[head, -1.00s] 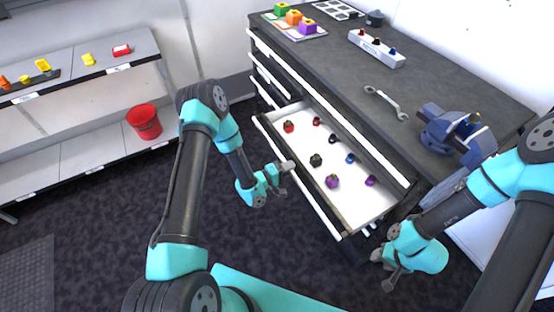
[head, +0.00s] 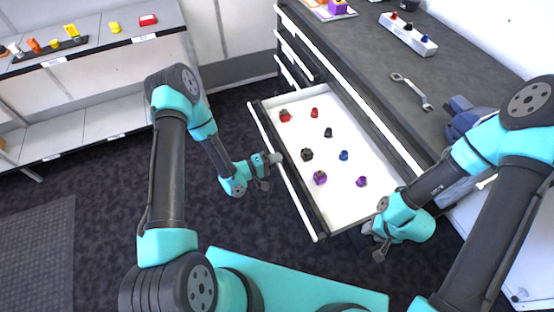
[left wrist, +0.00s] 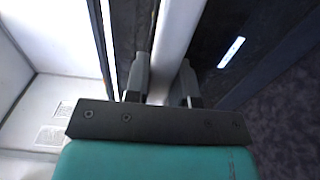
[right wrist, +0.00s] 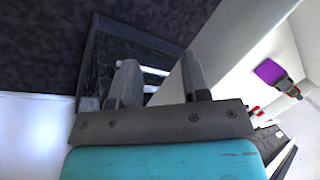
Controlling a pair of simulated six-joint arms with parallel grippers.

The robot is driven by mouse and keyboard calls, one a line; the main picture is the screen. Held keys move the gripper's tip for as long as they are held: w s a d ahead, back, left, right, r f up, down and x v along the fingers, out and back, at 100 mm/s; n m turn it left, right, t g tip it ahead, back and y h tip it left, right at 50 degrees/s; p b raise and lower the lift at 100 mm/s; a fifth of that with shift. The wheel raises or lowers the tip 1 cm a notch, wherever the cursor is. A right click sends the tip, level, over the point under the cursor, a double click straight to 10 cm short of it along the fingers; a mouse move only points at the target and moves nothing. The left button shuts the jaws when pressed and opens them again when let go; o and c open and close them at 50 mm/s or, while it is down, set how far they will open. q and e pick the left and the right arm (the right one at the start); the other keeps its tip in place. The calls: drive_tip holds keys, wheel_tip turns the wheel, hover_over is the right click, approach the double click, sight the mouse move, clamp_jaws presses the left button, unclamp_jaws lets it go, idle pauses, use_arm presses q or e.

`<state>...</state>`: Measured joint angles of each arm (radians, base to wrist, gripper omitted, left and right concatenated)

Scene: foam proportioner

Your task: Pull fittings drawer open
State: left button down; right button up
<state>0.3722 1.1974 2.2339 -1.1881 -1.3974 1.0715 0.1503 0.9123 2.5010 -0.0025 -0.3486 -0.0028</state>
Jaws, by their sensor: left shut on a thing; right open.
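The fittings drawer (head: 372,150) stands well out of the dark cabinet in the head view. Its white floor holds several small red, black, blue and purple fittings, such as a purple one (head: 320,178). My left gripper (head: 274,158) is shut on the white handle bar (head: 293,190) along the drawer's front edge; the bar also runs between the fingers in the left wrist view (left wrist: 176,50). My right gripper (head: 374,248) is open and empty near the drawer's right front corner. In the right wrist view its fingers (right wrist: 158,82) are apart beside the drawer's white side.
The cabinet's worktop (head: 400,60) carries a wrench (head: 411,91), a blue vise (head: 465,115) and a white holder (head: 408,34) with small fittings. A shelf unit (head: 90,75) stands at the left. Dark open floor lies in front of the drawer.

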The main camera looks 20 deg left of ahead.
use_arm(q)
drive_tip(key=c, duration=1)
unclamp_jaws()
drive_tip(key=shift+o, duration=0.2)
drive_tip(key=shift+a, duration=0.1)
drive_tip(key=v, duration=1.7)
drive_tip(key=shift+f, duration=0.1)
